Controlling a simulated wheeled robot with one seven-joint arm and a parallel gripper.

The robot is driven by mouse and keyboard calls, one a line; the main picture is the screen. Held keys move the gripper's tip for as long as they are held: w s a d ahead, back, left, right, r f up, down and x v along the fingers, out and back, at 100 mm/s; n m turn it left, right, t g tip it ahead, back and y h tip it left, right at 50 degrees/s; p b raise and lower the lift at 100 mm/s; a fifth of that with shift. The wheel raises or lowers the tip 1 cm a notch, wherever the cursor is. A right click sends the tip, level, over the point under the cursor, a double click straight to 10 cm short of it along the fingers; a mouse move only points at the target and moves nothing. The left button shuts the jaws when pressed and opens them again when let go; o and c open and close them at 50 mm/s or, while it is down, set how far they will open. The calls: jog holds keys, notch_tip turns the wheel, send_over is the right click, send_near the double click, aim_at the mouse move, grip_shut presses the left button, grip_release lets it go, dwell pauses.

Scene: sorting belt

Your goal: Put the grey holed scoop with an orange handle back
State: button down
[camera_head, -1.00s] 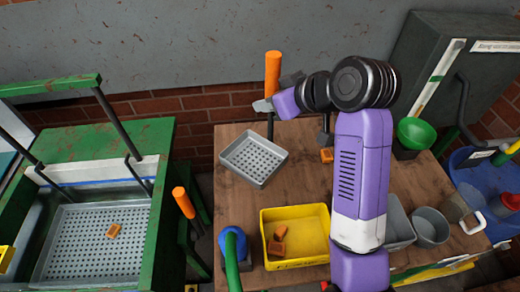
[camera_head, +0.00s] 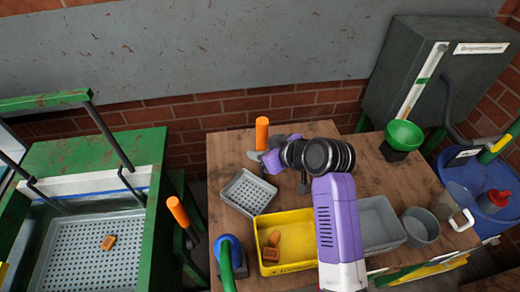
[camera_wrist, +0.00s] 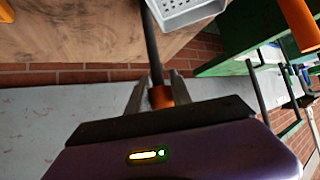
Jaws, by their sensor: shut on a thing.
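The grey holed scoop (camera_head: 249,193) appears over the left part of the wooden table, level, beside the yellow tray. I cannot tell whether it touches the table. Its orange handle (camera_head: 262,133) stands upright toward the table's back edge. My gripper (camera_head: 259,158) is shut on the scoop at the lower end of the handle. In the wrist view the fingers (camera_wrist: 158,92) close around the orange handle (camera_wrist: 161,98), and a dark rod runs up to the pale holed pan (camera_wrist: 188,10), cut by the frame edge.
The yellow tray (camera_head: 292,221) holds orange-brown pieces; a grey bin (camera_head: 377,222) and grey cup (camera_head: 420,227) are to its right. A green funnel (camera_head: 404,134) stands at the back right. A green-framed machine (camera_head: 90,154) with another orange handle (camera_head: 178,211) is left. The table's back middle is mostly clear.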

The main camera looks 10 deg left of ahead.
jog(key=c, duration=1.6)
grip_release()
jog(key=shift+f, duration=0.2)
jog(key=o, duration=0.5)
jog(key=shift+c, duration=0.2)
jog(key=shift+r, duration=0.1)
jog(key=shift+r, duration=0.2)
jog(key=v, duration=1.2)
jog(key=shift+b, duration=0.45)
